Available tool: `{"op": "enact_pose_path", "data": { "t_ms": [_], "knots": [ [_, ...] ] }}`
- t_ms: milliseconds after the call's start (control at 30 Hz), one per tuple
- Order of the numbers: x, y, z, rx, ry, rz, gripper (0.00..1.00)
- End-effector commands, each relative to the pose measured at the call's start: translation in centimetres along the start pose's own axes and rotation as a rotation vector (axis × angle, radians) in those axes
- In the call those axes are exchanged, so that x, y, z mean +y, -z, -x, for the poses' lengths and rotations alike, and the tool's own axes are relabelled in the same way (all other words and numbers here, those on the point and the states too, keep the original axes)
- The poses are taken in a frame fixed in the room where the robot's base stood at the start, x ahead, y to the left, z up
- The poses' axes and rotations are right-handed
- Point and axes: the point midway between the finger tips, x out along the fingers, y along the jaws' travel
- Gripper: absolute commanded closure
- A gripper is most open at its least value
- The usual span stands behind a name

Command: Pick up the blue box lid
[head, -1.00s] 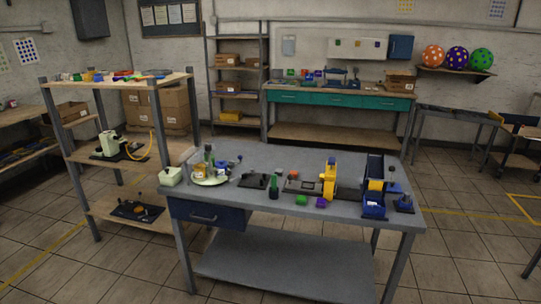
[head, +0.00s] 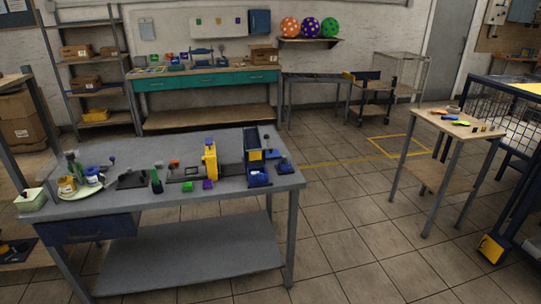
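A grey workbench (head: 190,150) stands at the left front with small tools and parts on it. A blue open box (head: 258,179) sits at its right end, below a tall dark blue stand (head: 251,141). A small blue piece (head: 285,168) lies just right of the box. I cannot tell whether either of these is the blue box lid. Another blue box (head: 260,22) hangs on the back wall, too far to make out a lid. My gripper is not in view.
A small wooden table (head: 450,125) with coloured items stands at right, beside a wire cage (head: 505,110). Tiled floor (head: 350,215) between is open.

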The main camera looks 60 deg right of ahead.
Motion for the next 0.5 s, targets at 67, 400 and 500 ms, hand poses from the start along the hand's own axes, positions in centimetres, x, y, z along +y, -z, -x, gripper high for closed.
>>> {"op": "enact_pose_path", "data": {
  "t_ms": [67,400,500],
  "knots": [
    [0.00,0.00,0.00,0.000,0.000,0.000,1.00],
    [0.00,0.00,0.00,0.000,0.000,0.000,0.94],
    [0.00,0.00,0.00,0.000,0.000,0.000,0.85]
  ]
}}
